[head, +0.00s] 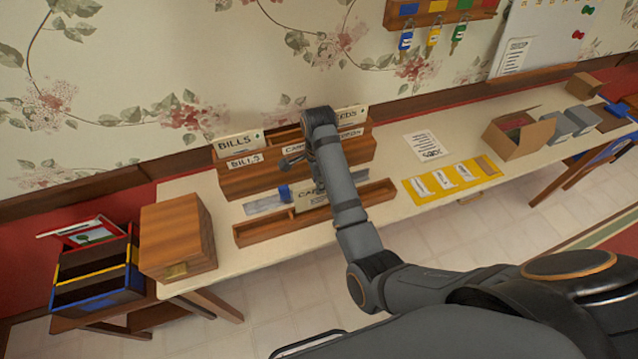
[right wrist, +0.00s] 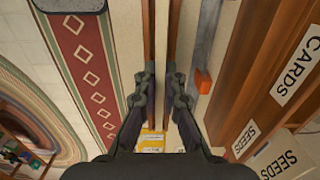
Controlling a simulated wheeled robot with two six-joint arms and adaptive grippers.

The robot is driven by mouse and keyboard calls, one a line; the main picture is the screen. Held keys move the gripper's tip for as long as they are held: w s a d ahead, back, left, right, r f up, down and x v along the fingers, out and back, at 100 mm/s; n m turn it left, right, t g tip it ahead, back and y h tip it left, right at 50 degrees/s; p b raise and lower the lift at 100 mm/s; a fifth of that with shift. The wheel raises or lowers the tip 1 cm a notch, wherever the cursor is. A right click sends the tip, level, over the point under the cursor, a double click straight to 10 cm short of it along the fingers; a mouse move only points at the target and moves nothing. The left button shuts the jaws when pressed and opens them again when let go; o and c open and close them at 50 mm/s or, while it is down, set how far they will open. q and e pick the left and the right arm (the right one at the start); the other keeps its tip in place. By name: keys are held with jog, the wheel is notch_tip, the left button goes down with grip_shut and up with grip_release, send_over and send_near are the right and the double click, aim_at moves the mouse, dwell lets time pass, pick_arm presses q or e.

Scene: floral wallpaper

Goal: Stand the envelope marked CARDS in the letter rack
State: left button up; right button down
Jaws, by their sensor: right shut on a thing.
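The cream CARDS envelope (head: 308,195) is upright at the low wooden tray in front of the rack, partly hidden by my right arm. In the right wrist view the envelope (right wrist: 161,35) shows edge-on between the tray's two wooden walls. My right gripper (right wrist: 156,88) is shut on it; its fingers are mostly hidden in the head view. The wooden letter rack (head: 250,180) stands behind, with labels for BILLS, CARDS and SEEDS. A BILLS envelope (head: 239,143) stands in its left compartment and a SEEDS envelope (head: 352,115) at the right. My left gripper is not in view.
The low tray (head: 262,234) lies along the table's front edge. A grey strip with a blue block (head: 285,192) lies between tray and rack. A wooden box (head: 177,238) stands left.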

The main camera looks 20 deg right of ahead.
jog(key=shift+f, duration=0.1)
jog(key=shift+f, duration=1.8)
jog(key=c, duration=1.4)
grip_release()
jog(key=shift+r, duration=0.1)
